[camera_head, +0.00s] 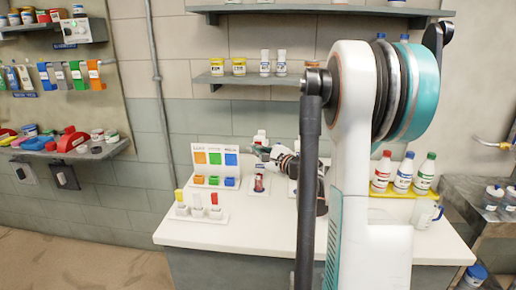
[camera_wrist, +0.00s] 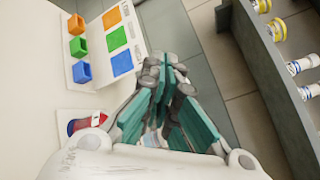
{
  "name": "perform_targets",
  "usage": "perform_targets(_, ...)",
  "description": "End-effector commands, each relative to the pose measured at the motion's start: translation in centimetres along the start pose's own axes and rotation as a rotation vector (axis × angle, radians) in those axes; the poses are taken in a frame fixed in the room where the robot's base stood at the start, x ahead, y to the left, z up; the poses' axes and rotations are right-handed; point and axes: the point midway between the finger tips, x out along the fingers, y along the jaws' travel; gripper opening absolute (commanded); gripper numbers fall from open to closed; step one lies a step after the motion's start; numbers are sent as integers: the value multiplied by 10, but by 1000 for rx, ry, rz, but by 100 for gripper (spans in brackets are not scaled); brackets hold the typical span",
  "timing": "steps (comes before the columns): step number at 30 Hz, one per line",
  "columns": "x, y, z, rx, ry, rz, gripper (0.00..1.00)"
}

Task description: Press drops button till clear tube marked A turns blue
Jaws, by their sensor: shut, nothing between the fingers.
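My gripper (camera_head: 262,153) hangs over the white counter, left of my arm, with its teal fingers (camera_wrist: 165,75) together and empty in the wrist view. A small item with a red part (camera_head: 259,184) stands on a white plate just below my gripper. In the wrist view a red and blue item (camera_wrist: 84,123) lies beside the fingers on the left, apart from them. A white stand (camera_head: 200,213) at the counter front holds yellow, white and red-topped pieces. I cannot make out a tube marked A or a drops button; my arm hides part of the counter.
A white colour board (camera_head: 214,160) with orange, green and blue squares stands left of my gripper, with matching small cubes in front. Bottles (camera_head: 403,174) stand on a yellow strip to the right. A shelf (camera_head: 250,79) with jars hangs behind. The front counter is mostly clear.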

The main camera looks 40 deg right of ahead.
Motion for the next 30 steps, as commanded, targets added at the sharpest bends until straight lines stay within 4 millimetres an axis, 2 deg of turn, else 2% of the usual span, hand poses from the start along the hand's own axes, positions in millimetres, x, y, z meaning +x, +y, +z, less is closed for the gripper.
perform_targets(30,7,-6,-5,0,0,0,0)
